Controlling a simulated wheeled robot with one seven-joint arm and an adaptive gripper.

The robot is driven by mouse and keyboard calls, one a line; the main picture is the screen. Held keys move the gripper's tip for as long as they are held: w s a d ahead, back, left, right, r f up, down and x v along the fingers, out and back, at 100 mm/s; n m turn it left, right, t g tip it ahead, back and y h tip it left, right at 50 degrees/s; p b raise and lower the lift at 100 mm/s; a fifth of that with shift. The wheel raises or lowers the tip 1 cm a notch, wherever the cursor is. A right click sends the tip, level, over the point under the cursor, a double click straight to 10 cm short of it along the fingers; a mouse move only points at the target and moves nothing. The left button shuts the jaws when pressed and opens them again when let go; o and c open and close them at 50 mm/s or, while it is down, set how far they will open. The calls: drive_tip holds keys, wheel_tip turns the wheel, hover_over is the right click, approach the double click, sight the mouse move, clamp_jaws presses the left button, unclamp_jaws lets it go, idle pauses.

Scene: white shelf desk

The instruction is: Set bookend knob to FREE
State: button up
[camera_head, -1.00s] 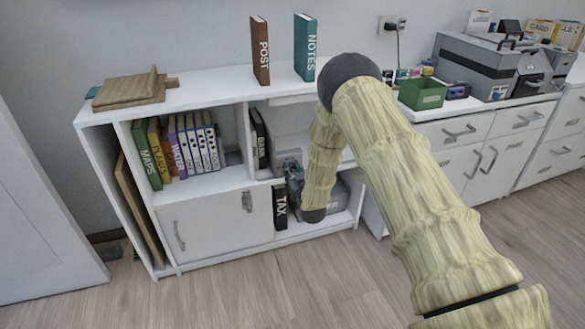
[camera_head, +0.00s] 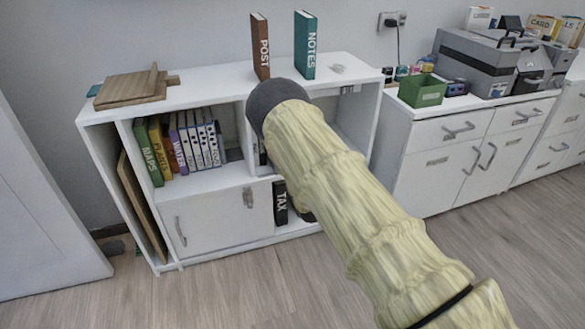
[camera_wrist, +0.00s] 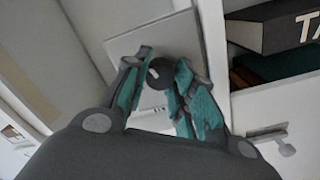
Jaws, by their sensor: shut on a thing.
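In the wrist view a small round dark knob (camera_wrist: 158,74) with a pale mark sits on a grey plate (camera_wrist: 150,38). I cannot read any FREE label or tell which setting the mark faces. My gripper (camera_wrist: 163,76) has its two teal-padded fingers on either side of the knob, shut on it. In the head view my arm hides the gripper, the knob and the plate.
A black TAX binder (camera_head: 280,202) stands in the lower shelf of the white shelf desk (camera_head: 215,185); it also shows in the wrist view (camera_wrist: 275,28).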

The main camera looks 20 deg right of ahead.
drive_tip(key=shift+f+n+y+b, duration=0.2)
drive_tip(key=shift+n+b, duration=0.45)
drive_tip(key=shift+n, duration=2.9)
drive_tip(key=shift+r+n+y+b, duration=0.1)
drive_tip(key=shift+n+y+b, duration=0.4)
drive_tip(key=shift+n, duration=3.05)
drive_tip(key=o, duration=1.1)
drive_tip(key=shift+c, duration=0.2)
drive_tip(key=s, duration=1.2)
drive_tip(key=shift+d+f, duration=0.2)
drive_tip(key=shift+f, duration=0.1)
